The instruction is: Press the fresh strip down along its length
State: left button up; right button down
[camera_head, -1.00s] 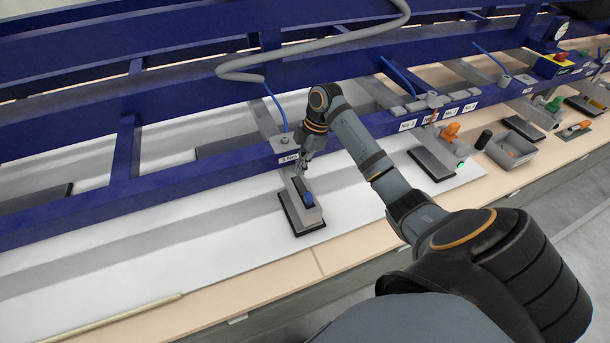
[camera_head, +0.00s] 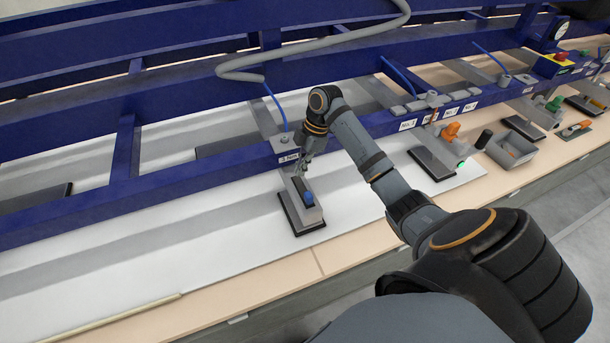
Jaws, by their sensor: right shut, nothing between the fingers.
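A thin cream strip (camera_head: 125,317) lies along the front edge of the white panel (camera_head: 190,262) at the lower left, and its right end is near the middle of that edge. It runs out of view at the left. My right gripper (camera_head: 301,170) points down beside the blue rail, just behind a grey block with a blue knob (camera_head: 308,198) on a dark pad. Its fingers are small here and look closed with nothing between them. It is well away from the strip, up and to the right. I cannot tell whether it touches the grey block. My left gripper is not in view.
The blue frame (camera_head: 60,218) with its rails spans the back. A second dark pad (camera_head: 433,163) with an orange knob stands further right, near a grey open box (camera_head: 512,148). The wooden bench edge (camera_head: 345,250) runs along the front. The white panel between strip and frame is clear.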

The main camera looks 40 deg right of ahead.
aim_at(299, 183)
jog(key=shift+f+b, duration=0.5)
jog(key=shift+f, duration=1.3)
jog(key=shift+f, duration=0.15)
notch_tip(299, 183, up, 3)
jog(key=p, duration=0.4)
dwell(0.3)
jog(key=shift+r, duration=0.3)
notch_tip(299, 183, up, 4)
jog(key=p, duration=0.4)
jog(key=shift+f, duration=0.2)
